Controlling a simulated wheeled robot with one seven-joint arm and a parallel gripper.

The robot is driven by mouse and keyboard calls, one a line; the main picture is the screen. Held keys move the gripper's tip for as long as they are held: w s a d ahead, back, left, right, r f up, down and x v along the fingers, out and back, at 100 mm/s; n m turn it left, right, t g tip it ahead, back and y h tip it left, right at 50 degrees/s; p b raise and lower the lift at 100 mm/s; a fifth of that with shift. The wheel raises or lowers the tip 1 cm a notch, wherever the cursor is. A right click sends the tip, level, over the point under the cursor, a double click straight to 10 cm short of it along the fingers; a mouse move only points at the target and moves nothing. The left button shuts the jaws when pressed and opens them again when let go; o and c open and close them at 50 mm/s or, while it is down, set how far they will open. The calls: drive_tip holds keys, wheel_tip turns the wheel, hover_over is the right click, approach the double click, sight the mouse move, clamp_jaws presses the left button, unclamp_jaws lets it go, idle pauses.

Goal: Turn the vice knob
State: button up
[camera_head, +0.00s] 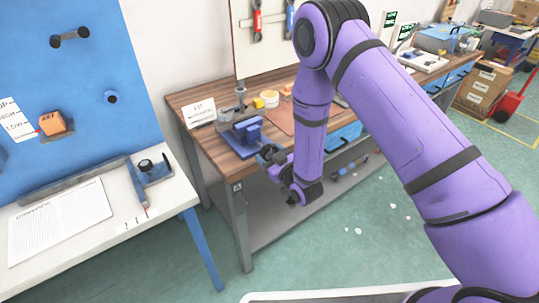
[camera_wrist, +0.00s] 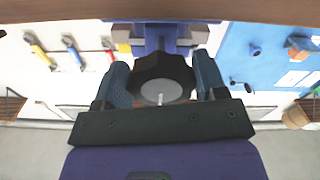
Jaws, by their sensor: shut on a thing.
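The blue vice (camera_head: 243,131) is mounted at the near left corner of the wooden workbench. Its dark knob (camera_wrist: 161,84) with a grey round face shows in the middle of the wrist view, in front of the blue vice body (camera_wrist: 160,36). My gripper (camera_wrist: 161,88) is shut on the knob, with one finger on each side of it. In the head view my gripper (camera_head: 271,156) is at the front edge of the bench, at the vice, and the knob is too small to make out clearly there.
The wooden workbench (camera_head: 205,141) carries a white sign (camera_head: 199,113), a yellow block (camera_head: 271,99) and other small items. Green floor (camera_head: 370,225) is open in front of the bench.

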drive_tip(key=m, duration=0.3)
drive_tip(key=shift+m, duration=0.4)
drive_tip(key=m, duration=0.4)
drive_tip(key=shift+s+a+m, duration=0.1)
drive_tip(key=shift+s+m, duration=0.05)
drive_tip(key=shift+m, duration=0.15)
drive_tip(key=m, duration=0.4)
drive_tip(key=shift+a+r+m, duration=0.1)
drive_tip(key=shift+m, duration=0.2)
drive_tip(key=m, duration=0.3)
drive_tip(key=shift+s+r+m, duration=0.1)
drive_tip(key=shift+m, duration=0.2)
drive_tip(key=m, duration=0.3)
drive_tip(key=shift+m, duration=0.3)
drive_tip(key=m, duration=0.4)
drive_tip(key=shift+r+m, duration=0.2)
drive_tip(key=shift+m, duration=0.1)
drive_tip(key=m, duration=0.4)
drive_tip(key=shift+r, duration=0.15)
drive_tip(key=shift+r+m, duration=0.1)
drive_tip(key=shift+m, duration=2)
